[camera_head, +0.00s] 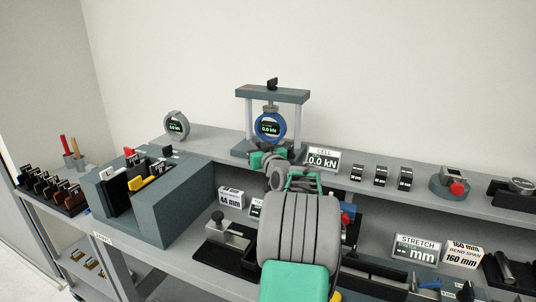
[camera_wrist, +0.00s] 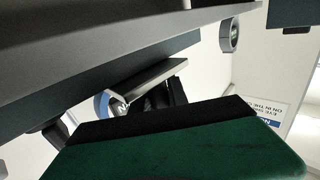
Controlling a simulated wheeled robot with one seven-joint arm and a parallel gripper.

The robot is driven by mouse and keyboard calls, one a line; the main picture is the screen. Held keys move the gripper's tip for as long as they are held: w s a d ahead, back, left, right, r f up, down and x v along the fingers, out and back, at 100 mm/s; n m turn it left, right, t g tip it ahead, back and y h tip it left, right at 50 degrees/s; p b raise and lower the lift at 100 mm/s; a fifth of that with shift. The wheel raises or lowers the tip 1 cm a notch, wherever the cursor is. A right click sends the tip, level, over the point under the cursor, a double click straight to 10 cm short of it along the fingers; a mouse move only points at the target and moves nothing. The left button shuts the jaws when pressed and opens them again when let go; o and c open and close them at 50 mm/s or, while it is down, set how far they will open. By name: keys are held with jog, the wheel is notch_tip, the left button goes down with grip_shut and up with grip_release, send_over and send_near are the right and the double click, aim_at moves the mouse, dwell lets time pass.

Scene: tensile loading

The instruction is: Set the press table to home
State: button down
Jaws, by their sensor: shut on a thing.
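The press (camera_head: 272,93) stands on the back shelf, with two light posts, a dark crossbeam and a blue ring gauge (camera_head: 269,126) reading 0.0 kN. My gripper (camera_head: 268,158) is at the front of its base, below the ring, and hides part of the lower press. In the wrist view, a grey plate (camera_wrist: 150,83) lies close beyond the green-and-black gripper part, with the blue ring (camera_wrist: 106,104) partly visible behind it. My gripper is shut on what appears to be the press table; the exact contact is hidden.
A CELL display (camera_head: 322,159) stands close to the right of the press. A round gauge (camera_head: 177,125) stands at its left. A large grey-blue block (camera_head: 187,205) and a small clamp fixture (camera_head: 230,233) are at the front left. Several small black blocks stand right of the display.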

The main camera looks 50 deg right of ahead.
jog(key=shift+d+r, duration=0.15)
jog(key=c, duration=1.5)
grip_release()
jog(key=shift+d, duration=0.2)
jog(key=shift+o, duration=1.1)
jog(key=shift+a, duration=0.1)
jog(key=b+v, duration=0.1)
jog(key=v, duration=0.6)
jog(key=shift+s+a, duration=0.25)
jog(key=shift+s, duration=0.05)
jog(key=shift+s+d, duration=0.1)
